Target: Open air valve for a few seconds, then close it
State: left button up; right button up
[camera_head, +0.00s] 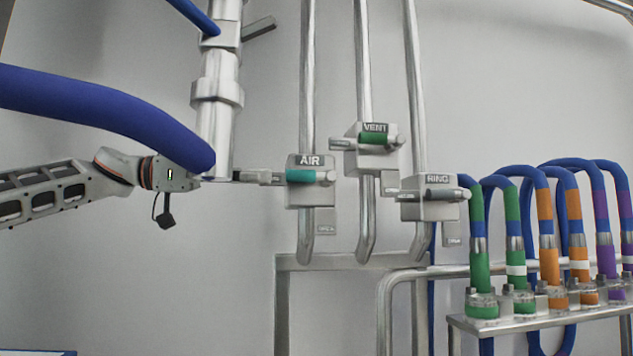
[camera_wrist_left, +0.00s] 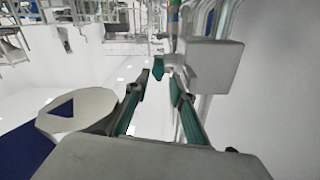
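The air valve (camera_head: 310,193) is a grey block labelled AIR on a vertical pipe, with a teal handle (camera_head: 308,175) lying level across its front. My left gripper (camera_head: 272,178) reaches in from the left at the handle's height, its tips close to the handle's left end. In the left wrist view, the two fingers (camera_wrist_left: 158,80) are apart, with a small teal piece (camera_wrist_left: 158,68) beyond the gap, likely the handle. A grey block (camera_wrist_left: 212,65) stands to their right. Contact cannot be told. My right gripper is not in view.
The vent valve (camera_head: 372,150) with a green handle and the ring valve (camera_head: 430,205) stand close on the right. A thick blue hose (camera_head: 95,108) passes above my left arm. A thick steel pipe (camera_head: 217,115) stands near my wrist. Banded hoses (camera_head: 545,230) fill the right.

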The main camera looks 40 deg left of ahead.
aim_at(319, 177)
pick_arm(q)
jog(key=p+x, duration=0.2)
jog(key=x, duration=1)
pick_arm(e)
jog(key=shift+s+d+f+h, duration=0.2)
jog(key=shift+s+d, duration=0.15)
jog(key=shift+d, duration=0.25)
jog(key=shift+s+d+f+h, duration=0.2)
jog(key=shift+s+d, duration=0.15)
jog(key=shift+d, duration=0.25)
pick_arm(q)
jog(key=shift+s, duration=0.1)
grip_shut()
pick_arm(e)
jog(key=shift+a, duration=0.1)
